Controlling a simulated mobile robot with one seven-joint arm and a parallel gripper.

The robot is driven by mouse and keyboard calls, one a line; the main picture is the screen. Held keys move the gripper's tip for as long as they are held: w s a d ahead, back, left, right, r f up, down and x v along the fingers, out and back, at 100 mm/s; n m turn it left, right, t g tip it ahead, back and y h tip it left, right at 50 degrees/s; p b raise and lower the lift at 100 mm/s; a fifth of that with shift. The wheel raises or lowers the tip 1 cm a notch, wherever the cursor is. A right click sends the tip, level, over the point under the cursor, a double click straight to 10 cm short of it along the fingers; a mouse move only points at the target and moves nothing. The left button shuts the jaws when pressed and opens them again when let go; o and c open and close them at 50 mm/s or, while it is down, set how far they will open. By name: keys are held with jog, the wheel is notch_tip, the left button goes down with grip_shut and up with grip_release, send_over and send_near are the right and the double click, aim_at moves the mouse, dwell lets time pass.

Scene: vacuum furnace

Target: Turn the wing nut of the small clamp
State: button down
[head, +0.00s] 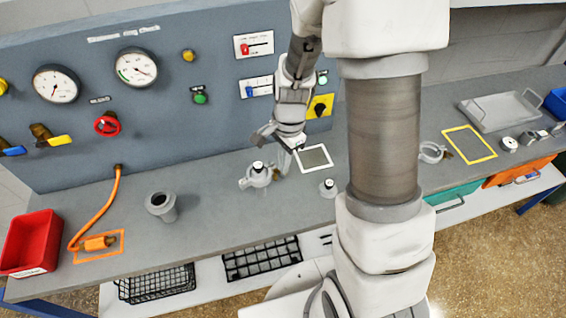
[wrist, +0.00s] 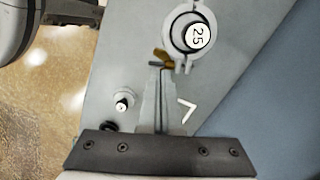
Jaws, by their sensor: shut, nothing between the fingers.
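The small clamp (head: 247,183) is a grey ring around a fitting with a black and white top, on the bench below the panel. In the wrist view the clamp (wrist: 177,46) surrounds a round cap marked 25 (wrist: 199,35). Its brass-coloured wing nut (wrist: 164,57) sticks out at the lower left of the ring. My gripper (head: 284,170) is at the clamp's right side. In the wrist view the gripper (wrist: 162,72) is shut, with its fingertips right at the wing nut and nothing between them. I cannot tell whether they touch it.
A small fitting (head: 328,188) stands right of the clamp, and a white-framed dark square (head: 314,158) lies behind. A grey flanged pipe (head: 161,206) stands to the left. A larger clamp (head: 432,152) lies farther right. The gauge panel (head: 190,120) rises close behind.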

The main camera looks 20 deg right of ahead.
jog(key=shift+d+f+y, duration=0.15)
jog(key=shift+d+y, duration=0.1)
jog(key=shift+y, duration=0.45)
jog(key=g+y, duration=0.1)
jog(key=y, duration=0.2)
jog(key=d+f+g+y+b, duration=0.1)
jog(key=y, duration=0.1)
jog(key=f+g+y+b, duration=0.1)
jog(key=y, duration=0.2)
jog(key=shift+w+d+f+g+y, duration=0.2)
jog(key=shift+w+d+g+y, duration=0.1)
jog(key=shift+w+d, duration=0.1)
jog(key=shift+f+g+y+b, duration=0.15)
jog(key=shift+f+g+y, duration=0.1)
jog(key=shift+y, duration=0.35)
jog(key=shift+f+g+y+b, duration=0.15)
jog(key=shift+f+g+y, duration=0.1)
jog(key=shift+y, duration=0.35)
jog(key=shift+a+f, duration=0.1)
jog(key=shift+f+b, duration=0.3)
jog(key=shift+f, duration=0.1)
jog(key=shift+a+r, duration=0.1)
jog(key=shift+a, duration=0.1)
jog(key=shift+s+a+r+p, duration=0.15)
jog(key=shift+a+p, duration=0.05)
jog(key=shift+a, duration=0.15)
jog(key=shift+s+a+r+p, duration=0.1)
jog(key=shift+s+a+p, duration=0.1)
jog(key=shift+a, duration=0.1)
jog(key=shift+w, duration=0.1)
